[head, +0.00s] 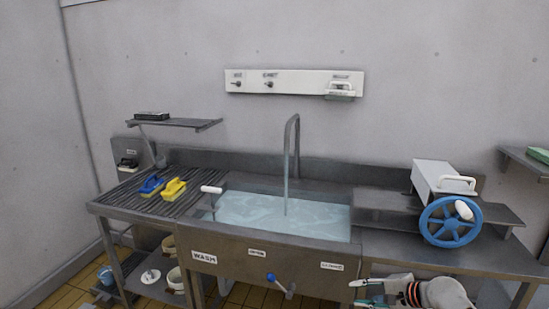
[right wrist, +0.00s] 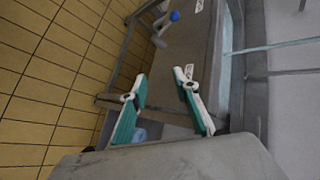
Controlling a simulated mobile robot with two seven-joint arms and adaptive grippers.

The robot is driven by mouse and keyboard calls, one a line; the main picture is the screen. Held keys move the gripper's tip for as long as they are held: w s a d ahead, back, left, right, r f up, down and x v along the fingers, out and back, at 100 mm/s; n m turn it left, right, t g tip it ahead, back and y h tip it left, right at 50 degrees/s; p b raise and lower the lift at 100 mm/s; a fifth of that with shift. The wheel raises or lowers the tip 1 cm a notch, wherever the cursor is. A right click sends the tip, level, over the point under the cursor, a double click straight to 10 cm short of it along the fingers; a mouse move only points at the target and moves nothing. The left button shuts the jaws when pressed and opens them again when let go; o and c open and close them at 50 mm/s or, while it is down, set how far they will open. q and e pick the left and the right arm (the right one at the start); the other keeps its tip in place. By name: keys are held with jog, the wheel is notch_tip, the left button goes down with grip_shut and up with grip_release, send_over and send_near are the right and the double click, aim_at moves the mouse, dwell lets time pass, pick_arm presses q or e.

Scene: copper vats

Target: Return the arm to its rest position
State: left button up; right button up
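My right gripper (head: 358,293) is at the lower right of the head view, in front of the metal sink unit (head: 225,256). My right arm (head: 440,294) reaches in from the bottom right. In the right wrist view the fingers of this gripper (right wrist: 161,74) stand apart with teal pads and nothing between them. Behind them are the sink front and the tiled floor. My left gripper and left arm are not in the head view.
The sink holds water (head: 265,214) under a tall tap (head: 292,150). Blue (head: 151,184) and yellow (head: 174,188) brushes lie on the left drainboard. A blue handwheel (head: 450,222) is close above my right arm. A blue-knobbed lever (head: 272,278) juts from the sink front.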

jog(key=s+a+f+n+h, duration=0.35)
jog(key=s+f+n, duration=0.35)
jog(key=s+f, duration=0.9)
jog(key=s+n+t+h, duration=0.2)
jog(key=s+n, duration=0.7)
jog(key=s, duration=0.9)
jog(key=shift+s+a+r+t, duration=0.2)
jog(key=shift+s+r+t, duration=0.1)
jog(key=shift+s, duration=0.1)
